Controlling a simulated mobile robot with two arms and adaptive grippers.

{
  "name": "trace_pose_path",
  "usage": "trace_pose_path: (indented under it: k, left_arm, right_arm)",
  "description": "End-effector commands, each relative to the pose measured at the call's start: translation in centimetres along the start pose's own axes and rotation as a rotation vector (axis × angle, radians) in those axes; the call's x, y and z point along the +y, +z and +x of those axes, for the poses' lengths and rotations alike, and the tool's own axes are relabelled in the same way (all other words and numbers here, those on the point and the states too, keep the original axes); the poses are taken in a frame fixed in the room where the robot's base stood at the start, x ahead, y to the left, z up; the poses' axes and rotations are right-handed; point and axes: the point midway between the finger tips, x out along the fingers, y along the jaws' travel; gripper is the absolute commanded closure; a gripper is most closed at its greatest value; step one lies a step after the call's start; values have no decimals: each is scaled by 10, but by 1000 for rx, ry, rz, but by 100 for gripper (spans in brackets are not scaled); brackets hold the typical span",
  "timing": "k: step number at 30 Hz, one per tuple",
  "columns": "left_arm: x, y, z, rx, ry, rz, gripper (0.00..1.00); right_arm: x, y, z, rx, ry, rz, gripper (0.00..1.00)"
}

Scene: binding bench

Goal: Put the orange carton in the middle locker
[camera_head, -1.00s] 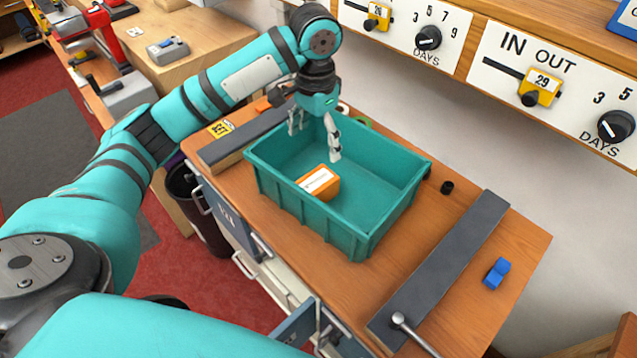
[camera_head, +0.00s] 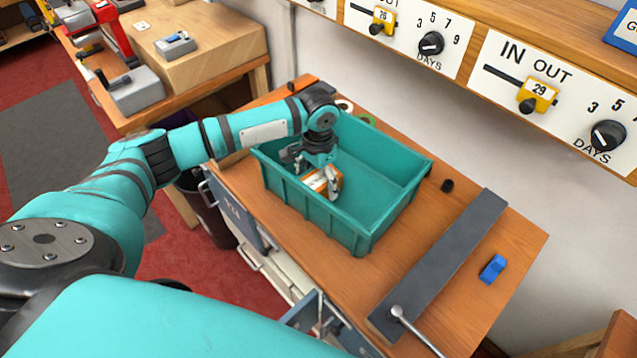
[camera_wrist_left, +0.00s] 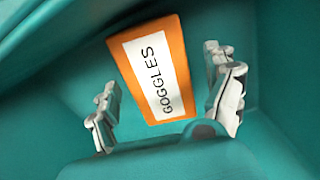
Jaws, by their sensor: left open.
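The orange carton (camera_head: 319,181) lies in the teal bin (camera_head: 392,199) on the bench. In the left wrist view the carton (camera_wrist_left: 154,68) shows a white label reading GOGGLES. My left gripper (camera_head: 321,178) is down inside the bin at the carton, pointing downward. Its fingers (camera_wrist_left: 166,98) are open, one to each side of the carton, with visible gaps in the left wrist view. The lockers are in the front of the bench: a blue-grey door (camera_head: 238,219) shows at the left, and another blue-grey door (camera_head: 302,312) stands swung out lower down. The locker interiors are hidden. My right gripper is not in view.
A long dark grey bar (camera_head: 440,262) with a metal lever (camera_head: 398,312) lies right of the bin. A blue item (camera_head: 493,268) and a small black cylinder (camera_head: 447,186) sit on the bench. A dark waste bin (camera_head: 207,218) stands on the floor at left.

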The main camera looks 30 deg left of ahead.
Motion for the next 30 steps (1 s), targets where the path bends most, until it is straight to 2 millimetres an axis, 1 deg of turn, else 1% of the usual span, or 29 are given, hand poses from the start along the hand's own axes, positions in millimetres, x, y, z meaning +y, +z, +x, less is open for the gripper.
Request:
trace_pose_path:
  k: [3, 8, 21, 23, 24, 30]
  left_arm:
    - [0, 0, 4, 1, -1, 1, 13]
    - [0, 0, 4, 1, -1, 1, 13]
    - [0, 0, 3, 1, -1, 1, 71]
    - [0, 0, 3, 1, -1, 1, 78]
    - [0, -1, 3, 2, -1, 1, 84]
    - [0, -1, 2, 2, -1, 0, 84]
  right_arm:
    - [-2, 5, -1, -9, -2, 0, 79]
    - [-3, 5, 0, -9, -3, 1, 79]
    - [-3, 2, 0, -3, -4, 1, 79]
    - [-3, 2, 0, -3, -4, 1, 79]
    - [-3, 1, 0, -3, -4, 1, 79]
    - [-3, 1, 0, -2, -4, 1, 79]
